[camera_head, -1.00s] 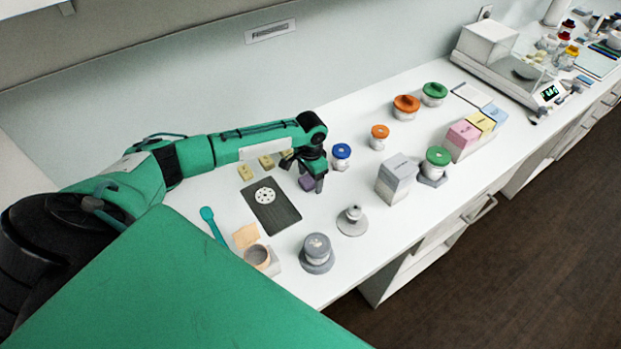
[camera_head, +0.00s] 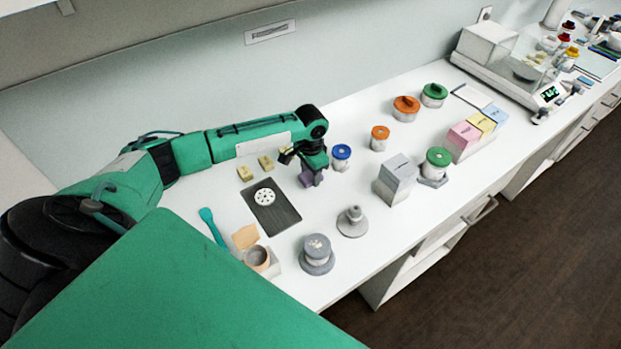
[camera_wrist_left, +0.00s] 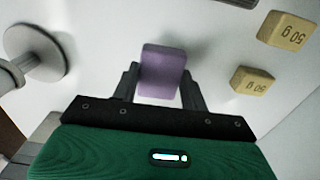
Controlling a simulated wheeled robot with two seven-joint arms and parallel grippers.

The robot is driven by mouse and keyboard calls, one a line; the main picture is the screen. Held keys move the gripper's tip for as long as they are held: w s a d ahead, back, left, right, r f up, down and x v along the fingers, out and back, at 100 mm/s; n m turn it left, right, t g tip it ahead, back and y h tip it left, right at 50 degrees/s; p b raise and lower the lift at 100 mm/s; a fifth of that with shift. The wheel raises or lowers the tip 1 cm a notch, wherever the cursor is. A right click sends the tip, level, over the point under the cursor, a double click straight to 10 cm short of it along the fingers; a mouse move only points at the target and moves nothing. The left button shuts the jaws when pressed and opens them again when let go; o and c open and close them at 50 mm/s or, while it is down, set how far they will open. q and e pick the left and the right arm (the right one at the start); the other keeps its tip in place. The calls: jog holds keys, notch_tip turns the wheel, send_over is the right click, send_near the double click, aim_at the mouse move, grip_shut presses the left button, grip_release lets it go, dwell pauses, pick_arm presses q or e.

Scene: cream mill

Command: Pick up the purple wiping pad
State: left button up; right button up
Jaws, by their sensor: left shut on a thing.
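The purple wiping pad (camera_head: 306,178) is between the fingers of my left gripper (camera_head: 313,180) in the head view. In the left wrist view the pad (camera_wrist_left: 162,72) sits between the two dark fingertips of the gripper (camera_wrist_left: 163,85), which is shut on it. The gripper points down over the white counter, just right of the dark plate. The gripper partly hides the pad in the head view. How far the pad is above the counter is hard to tell. My right gripper does not show.
A dark plate with a white perforated disc (camera_head: 283,215) lies left of the gripper. A blue-lidded jar (camera_head: 341,157) stands close on the right. Yellow 50 g blocks (camera_wrist_left: 287,30) lie nearby. A grey knobbed piece (camera_head: 352,222) and a grey-lidded jar (camera_head: 317,255) stand in front.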

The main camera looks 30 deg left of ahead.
aim_at(310, 175)
pick_arm(q)
notch_tip(310, 175, up, 18)
jog(key=b, duration=0.4)
jog(key=shift+f, duration=0.15)
